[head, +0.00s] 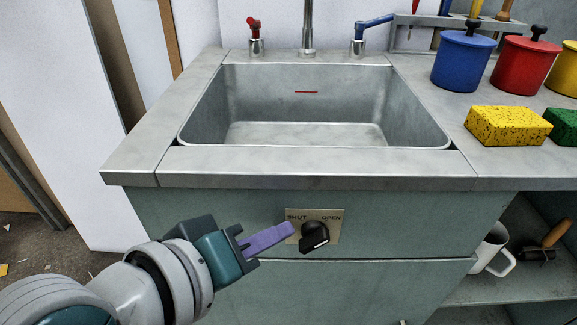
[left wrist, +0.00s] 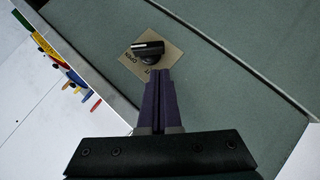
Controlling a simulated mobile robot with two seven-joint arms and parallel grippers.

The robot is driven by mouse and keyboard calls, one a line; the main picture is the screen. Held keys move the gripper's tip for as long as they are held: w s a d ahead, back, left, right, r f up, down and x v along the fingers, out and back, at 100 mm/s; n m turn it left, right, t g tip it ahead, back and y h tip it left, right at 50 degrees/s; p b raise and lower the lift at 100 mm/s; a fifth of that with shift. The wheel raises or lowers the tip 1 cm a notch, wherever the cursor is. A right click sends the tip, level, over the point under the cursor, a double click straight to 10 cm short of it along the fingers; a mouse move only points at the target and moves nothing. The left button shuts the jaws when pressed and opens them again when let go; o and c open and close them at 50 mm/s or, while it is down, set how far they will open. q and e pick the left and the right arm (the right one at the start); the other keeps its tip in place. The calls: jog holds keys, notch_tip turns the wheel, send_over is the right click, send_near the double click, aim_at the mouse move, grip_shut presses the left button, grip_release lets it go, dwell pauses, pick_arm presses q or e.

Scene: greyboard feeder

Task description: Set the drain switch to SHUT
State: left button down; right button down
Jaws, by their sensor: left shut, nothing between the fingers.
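The drain switch (head: 314,236) is a black rotary knob on a beige plate (head: 335,217) on the green cabinet front below the sink. The plate reads SHUT at upper left and OPEN at upper right. The knob's grip bar is slanted, its upper end leaning right toward OPEN. My left gripper (head: 290,229) is shut and empty, its purple fingertips just left of the knob, over the plate's left edge. In the left wrist view the knob (left wrist: 148,49) lies just beyond the shut fingertips (left wrist: 160,73). I cannot tell whether they touch it. My right gripper is not in view.
The grey counter edge (head: 300,168) overhangs above the switch. The sink basin (head: 305,132) is empty. Blue (head: 463,62) and red (head: 523,67) canisters and a yellow sponge (head: 508,126) stand on the right counter. A white mug (head: 492,250) is on the lower right shelf.

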pick_arm(q)
jog(key=shift+d+f, duration=0.7)
jog(key=shift+s, duration=0.1)
jog(key=shift+f+b, duration=0.1)
jog(key=shift+b, duration=0.3)
jog(key=shift+a+h+b, duration=0.1)
jog(key=shift+h+b, duration=0.2)
jog(key=shift+f+n, duration=0.1)
jog(key=shift+n, duration=0.2)
